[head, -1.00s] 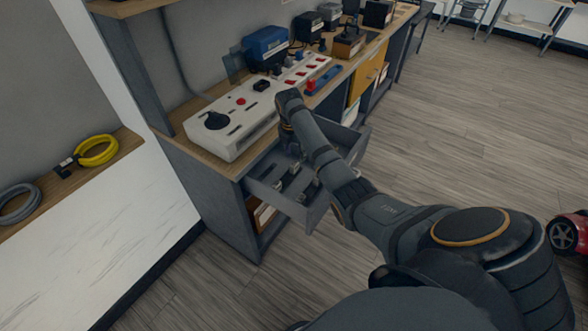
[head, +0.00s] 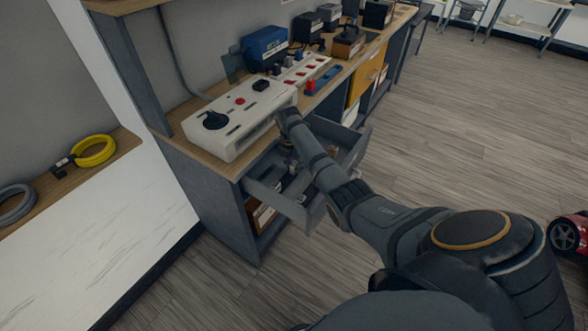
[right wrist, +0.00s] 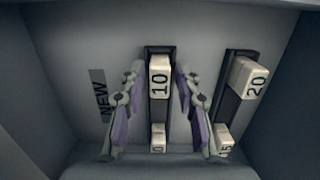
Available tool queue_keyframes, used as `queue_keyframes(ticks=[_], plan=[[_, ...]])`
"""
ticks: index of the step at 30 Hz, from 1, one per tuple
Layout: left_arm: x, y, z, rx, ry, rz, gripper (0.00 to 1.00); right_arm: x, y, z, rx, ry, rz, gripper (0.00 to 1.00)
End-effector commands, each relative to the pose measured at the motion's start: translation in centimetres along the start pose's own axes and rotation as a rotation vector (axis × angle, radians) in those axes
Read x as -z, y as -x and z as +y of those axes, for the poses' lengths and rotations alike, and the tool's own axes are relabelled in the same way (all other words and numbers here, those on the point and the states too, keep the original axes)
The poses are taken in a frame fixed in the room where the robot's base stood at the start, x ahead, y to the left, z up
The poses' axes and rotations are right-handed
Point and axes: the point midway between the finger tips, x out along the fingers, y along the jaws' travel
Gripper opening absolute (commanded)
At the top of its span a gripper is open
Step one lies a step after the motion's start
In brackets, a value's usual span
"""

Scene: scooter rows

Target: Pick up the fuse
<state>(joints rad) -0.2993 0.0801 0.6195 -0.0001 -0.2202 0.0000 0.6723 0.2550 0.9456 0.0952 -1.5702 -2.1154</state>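Pale fuse blocks stand in dark strips inside the open drawer (head: 262,193). In the right wrist view, a block marked 10 (right wrist: 160,78) sits at the top of the middle strip, with another pale block (right wrist: 158,137) below it. A block marked 20 (right wrist: 249,77) and one marked 15 (right wrist: 223,138) are on the right strip. My right gripper (right wrist: 160,72) is open, one finger on each side of the middle strip, with gaps showing between fingers and block. In the head view it reaches down into the drawer, mostly hidden by my arm. My left gripper is not in view.
A NEW label (right wrist: 102,95) lies left of the strips, and the drawer walls are close around. Above, the bench holds a white control panel (head: 228,124), a blue box (head: 265,47) and other devices. A yellow cable coil (head: 94,150) lies on the left ledge.

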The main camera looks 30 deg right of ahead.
Motion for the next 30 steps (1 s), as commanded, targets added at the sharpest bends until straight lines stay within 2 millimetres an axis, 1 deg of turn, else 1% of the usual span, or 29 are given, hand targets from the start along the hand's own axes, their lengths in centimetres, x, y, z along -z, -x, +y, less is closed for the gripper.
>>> queue_keyframes(ticks=[1,6,15,19,21,24,26,30], plan=[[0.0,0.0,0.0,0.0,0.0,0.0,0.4,0.0,0.0,0.0,0.0,0.0,0.0,0.21],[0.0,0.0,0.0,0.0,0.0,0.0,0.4,0.0,0.0,0.0,0.0,0.0,0.0,0.0],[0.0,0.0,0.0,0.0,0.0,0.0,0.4,0.0,0.1,0.0,0.0,0.0,0.0,0.0],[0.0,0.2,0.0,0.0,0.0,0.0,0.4,-0.1,0.9,0.1,-0.002,0.0,-0.001,0.0],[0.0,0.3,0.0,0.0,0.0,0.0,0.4,-0.2,1.7,0.1,-0.002,0.0,-0.001,0.0],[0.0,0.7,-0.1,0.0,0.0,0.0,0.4,-0.5,3.7,-0.1,-0.003,-0.001,-0.002,0.0],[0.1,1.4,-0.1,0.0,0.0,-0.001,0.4,-0.4,4.8,-1.2,-0.001,-0.001,-0.004,0.0],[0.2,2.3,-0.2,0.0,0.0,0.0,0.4,0.1,8.5,-4.0,-0.001,0.0,-0.006,0.0]])
